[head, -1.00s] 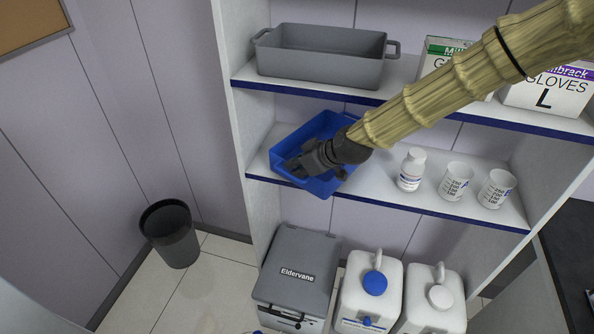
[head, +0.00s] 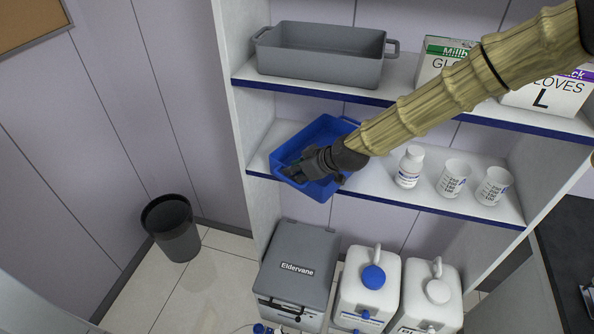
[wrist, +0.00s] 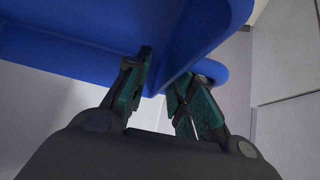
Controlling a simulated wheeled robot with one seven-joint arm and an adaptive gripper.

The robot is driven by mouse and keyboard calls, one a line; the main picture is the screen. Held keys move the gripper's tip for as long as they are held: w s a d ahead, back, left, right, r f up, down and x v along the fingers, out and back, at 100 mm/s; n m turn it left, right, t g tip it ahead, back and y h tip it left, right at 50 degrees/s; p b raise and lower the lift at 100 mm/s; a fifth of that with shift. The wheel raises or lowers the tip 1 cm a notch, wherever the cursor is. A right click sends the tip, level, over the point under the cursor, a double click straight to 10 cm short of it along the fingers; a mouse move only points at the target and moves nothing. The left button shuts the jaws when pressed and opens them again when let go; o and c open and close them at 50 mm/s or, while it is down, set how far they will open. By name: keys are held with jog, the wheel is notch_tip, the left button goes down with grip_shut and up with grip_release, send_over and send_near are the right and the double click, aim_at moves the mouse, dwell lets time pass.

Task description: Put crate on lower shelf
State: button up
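A blue crate (head: 316,134) is at the left end of the lower shelf (head: 385,188). It sits askew, with its near corner projecting past the shelf's front edge. Whether its base rests on the shelf is hidden. My gripper (head: 290,174) is at the crate's near left side. In the wrist view, its two fingers (wrist: 160,85) are on either side of the blue wall near a corner and appear shut on it. The crate also fills the top of the wrist view (wrist: 90,35). My forearm hides part of the crate's right side.
A grey crate (head: 318,68) stands on the upper shelf beside glove boxes (head: 545,95). A white bottle (head: 409,167) and two beakers (head: 453,179) stand right of the blue crate. A grey cooler box (head: 297,262), white jugs (head: 368,290) and a bin (head: 171,228) are on the floor.

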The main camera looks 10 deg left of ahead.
jog(key=shift+r, duration=0.15)
jog(key=b+v, duration=0.3)
jog(key=v, duration=0.9)
jog(key=shift+b, duration=0.35)
